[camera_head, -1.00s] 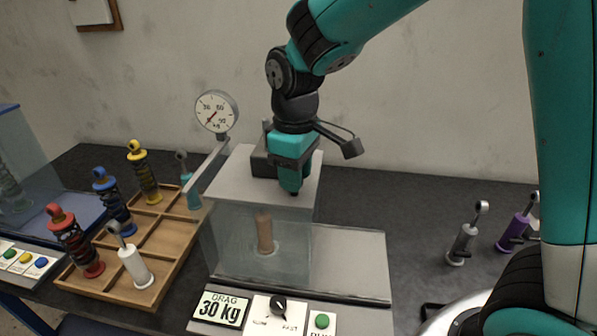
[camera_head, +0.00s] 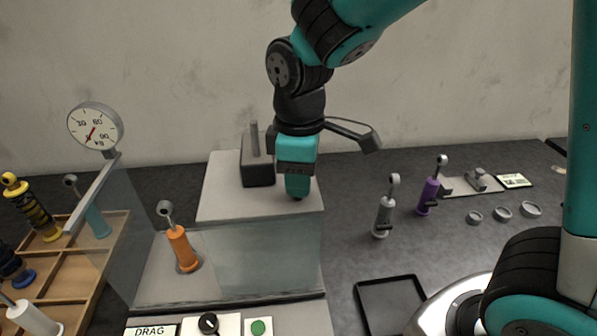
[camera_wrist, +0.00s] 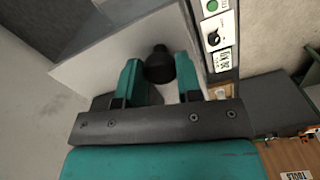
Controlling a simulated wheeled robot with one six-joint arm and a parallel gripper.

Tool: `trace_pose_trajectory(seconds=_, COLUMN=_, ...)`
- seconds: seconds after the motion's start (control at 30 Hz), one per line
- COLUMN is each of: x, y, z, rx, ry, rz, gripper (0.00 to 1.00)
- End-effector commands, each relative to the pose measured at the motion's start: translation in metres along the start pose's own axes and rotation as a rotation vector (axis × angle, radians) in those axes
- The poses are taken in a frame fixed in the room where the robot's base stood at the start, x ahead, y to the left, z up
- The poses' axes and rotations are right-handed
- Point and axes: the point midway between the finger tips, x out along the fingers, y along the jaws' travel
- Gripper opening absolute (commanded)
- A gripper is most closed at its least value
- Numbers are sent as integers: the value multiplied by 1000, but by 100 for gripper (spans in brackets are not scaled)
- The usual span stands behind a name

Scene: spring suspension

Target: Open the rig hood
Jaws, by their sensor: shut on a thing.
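The rig hood (camera_head: 265,255) is a clear box with a pale grey top (camera_head: 225,200). It stands over the right part of the rig, and the orange shock absorber (camera_head: 182,248) is uncovered to its left. My gripper (camera_head: 297,192) points down at the right side of the hood top. In the wrist view its two teal fingers (camera_wrist: 160,78) are shut on a dark round knob (camera_wrist: 158,62) on the hood top. The knob is mostly hidden by my gripper in the head view.
A dial gauge (camera_head: 95,126) stands left of the rig. A wooden tray (camera_head: 75,268) with shock absorbers is at far left. Grey (camera_head: 384,215) and purple (camera_head: 428,195) shock absorbers stand to the right, with a black tray (camera_head: 390,302) in front.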

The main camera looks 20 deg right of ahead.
Motion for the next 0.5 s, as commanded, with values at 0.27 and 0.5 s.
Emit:
trace_pose_trajectory(seconds=0.27, x=-1, y=1, z=0, rx=-1, ry=4, rz=1, gripper=46)
trace_pose_trajectory(seconds=0.5, x=0, y=1, z=0, rx=1, ry=2, rz=0, gripper=58)
